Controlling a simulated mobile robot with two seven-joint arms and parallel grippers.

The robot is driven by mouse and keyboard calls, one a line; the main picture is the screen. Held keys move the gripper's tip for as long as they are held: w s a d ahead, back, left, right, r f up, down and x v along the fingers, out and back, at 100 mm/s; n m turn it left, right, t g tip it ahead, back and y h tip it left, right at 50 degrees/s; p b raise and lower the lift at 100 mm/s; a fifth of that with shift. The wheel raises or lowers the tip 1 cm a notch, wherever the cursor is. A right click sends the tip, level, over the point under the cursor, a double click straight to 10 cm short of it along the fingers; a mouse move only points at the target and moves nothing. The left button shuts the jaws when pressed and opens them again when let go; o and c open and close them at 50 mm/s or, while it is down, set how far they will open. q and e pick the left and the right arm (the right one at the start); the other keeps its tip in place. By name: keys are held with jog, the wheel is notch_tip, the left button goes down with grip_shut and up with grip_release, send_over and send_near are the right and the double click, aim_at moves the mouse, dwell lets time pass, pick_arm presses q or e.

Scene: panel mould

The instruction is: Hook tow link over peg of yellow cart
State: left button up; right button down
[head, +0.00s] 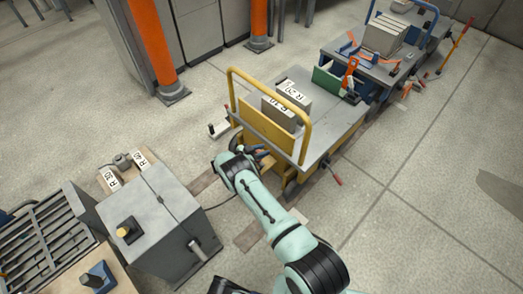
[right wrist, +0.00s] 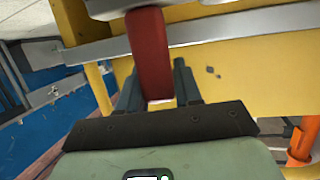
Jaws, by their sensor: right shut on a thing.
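The yellow cart (head: 268,132) stands in the middle of the head view, with a yellow push handle and a grey deck. My right gripper (head: 262,152) is low at its near left end, below the yellow panel. In the right wrist view my right gripper (right wrist: 158,88) is shut on a red bar (right wrist: 150,50), which looks like part of the tow link. The bar runs up toward a grey metal piece in front of the yellow panel (right wrist: 245,75). I cannot make out the peg or whether the link is around it. My left gripper is not in view.
Grey boxes (head: 290,101) and a green item (head: 328,82) sit on the cart deck. A blue-framed cart (head: 372,62) stands behind. A grey cabinet (head: 150,215) is at the left, and orange posts (head: 150,40) stand behind.

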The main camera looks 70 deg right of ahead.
jog(key=shift+f, duration=2.4)
jog(key=c, duration=0.7)
grip_release()
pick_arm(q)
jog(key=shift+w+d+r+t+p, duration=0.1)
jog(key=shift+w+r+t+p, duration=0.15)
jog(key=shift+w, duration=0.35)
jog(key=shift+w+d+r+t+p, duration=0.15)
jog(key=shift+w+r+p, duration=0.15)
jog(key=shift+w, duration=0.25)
pick_arm(e)
jog(key=v, duration=1.3)
jog(key=shift+w+a+r, duration=0.1)
jog(key=shift+a+r, duration=0.05)
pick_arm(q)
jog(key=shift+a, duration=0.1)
